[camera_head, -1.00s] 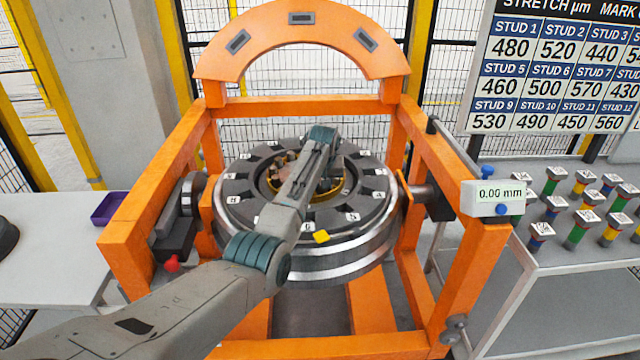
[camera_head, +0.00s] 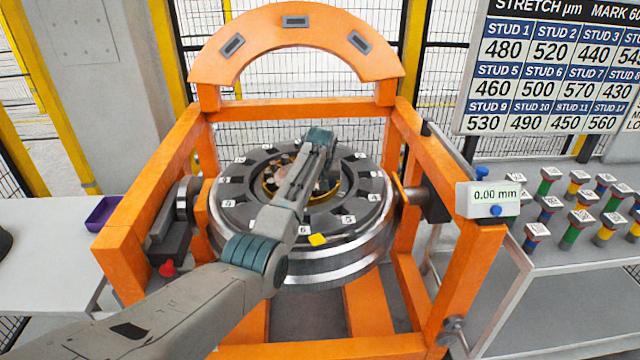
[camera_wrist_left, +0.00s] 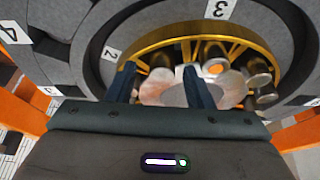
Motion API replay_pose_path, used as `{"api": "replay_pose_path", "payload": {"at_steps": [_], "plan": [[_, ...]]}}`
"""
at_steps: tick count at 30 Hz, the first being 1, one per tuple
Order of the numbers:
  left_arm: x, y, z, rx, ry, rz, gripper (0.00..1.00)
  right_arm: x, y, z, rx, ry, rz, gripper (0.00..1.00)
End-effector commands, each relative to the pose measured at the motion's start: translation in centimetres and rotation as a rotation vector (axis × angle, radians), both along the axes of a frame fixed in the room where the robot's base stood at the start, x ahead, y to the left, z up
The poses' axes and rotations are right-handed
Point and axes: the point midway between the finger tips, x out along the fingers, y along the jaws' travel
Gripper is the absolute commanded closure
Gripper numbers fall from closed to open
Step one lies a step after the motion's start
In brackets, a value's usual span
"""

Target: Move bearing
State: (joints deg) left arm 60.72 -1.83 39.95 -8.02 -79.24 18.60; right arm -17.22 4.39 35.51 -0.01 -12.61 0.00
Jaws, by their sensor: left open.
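A large grey ring-shaped wheel assembly (camera_head: 375,212) with numbered white tags lies flat in the orange gantry. At its centre is the bearing, a gold ring (camera_head: 322,196) with rollers inside; the gold ring also shows in the left wrist view (camera_wrist_left: 178,43), with metal rollers and a pale copper-coloured middle. My left arm reaches over the wheel to its centre. My left gripper (camera_wrist_left: 158,76) is open, its two dark fingers apart over the near part of the gold ring. The pale middle shows between them; contact cannot be told. My right gripper is not in view.
The orange gantry frame (camera_head: 120,232) surrounds the wheel, with an arch (camera_head: 300,22) behind. A gauge (camera_head: 490,198) reads 0.00 mm. A grey table (camera_head: 560,282) at right holds several coloured studs. A purple bin (camera_head: 103,212) sits at left. A yellow tab (camera_head: 318,240) is on the wheel's front.

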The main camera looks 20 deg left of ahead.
Motion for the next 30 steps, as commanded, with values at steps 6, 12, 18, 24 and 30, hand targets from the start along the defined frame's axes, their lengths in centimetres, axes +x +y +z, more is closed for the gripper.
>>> {"api": "replay_pose_path", "payload": {"at_steps": [6,12,18,24,30], "plan": [[-0.4,-0.1,1.1,0.001,-0.003,0.000,0.53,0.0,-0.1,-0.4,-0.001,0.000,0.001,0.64],[-1.6,-0.6,4.2,0.000,-0.005,-0.002,0.53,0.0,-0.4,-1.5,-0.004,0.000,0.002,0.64],[-3.1,-1.1,7.7,0.000,-0.004,0.000,0.53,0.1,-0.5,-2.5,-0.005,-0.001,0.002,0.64],[-3.8,-1.3,9.6,0.001,-0.001,-0.001,0.53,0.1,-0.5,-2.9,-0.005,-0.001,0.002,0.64],[-3.9,-1.3,10.0,0.001,-0.001,-0.001,0.53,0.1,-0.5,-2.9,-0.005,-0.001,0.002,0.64]]}}
